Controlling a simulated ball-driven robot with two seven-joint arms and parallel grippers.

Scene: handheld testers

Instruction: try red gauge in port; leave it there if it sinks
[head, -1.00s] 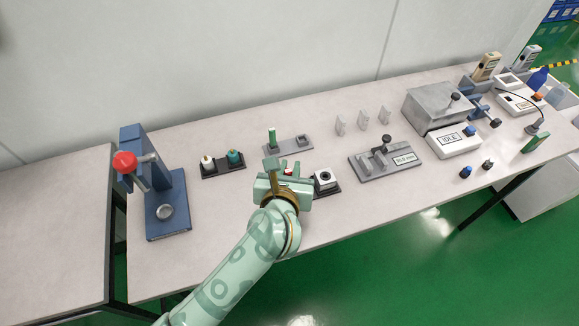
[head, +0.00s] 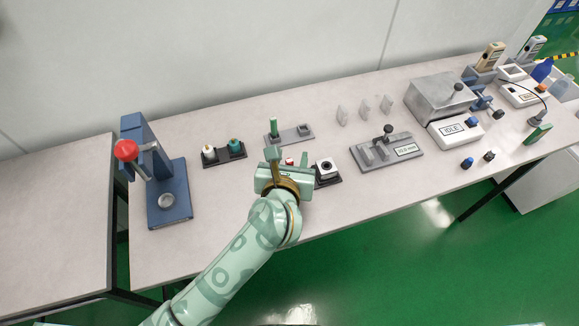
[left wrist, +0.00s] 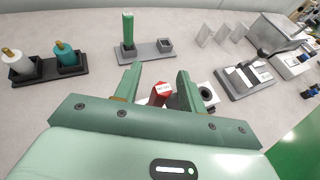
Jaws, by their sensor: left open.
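The red gauge (head: 289,161) shows between the fingers of my left gripper (head: 288,157). In the left wrist view the red gauge (left wrist: 160,93) has a pale label on top and stands between the two open fingers (left wrist: 159,72). I see a gap beside it; its lower end is hidden by the gripper. The port, a pale block with a dark round hole (head: 326,167), sits on a dark base just right of the gripper. It is partly hidden behind the right finger in the left wrist view (left wrist: 207,94). My right gripper is out of view.
A grey holder (head: 290,138) with an upright green gauge and an empty square socket lies behind. A black tray (head: 223,156) with white and teal bottles is at left. A blue press (head: 168,190) stands farther left. A grey fixture (head: 388,152) lies right.

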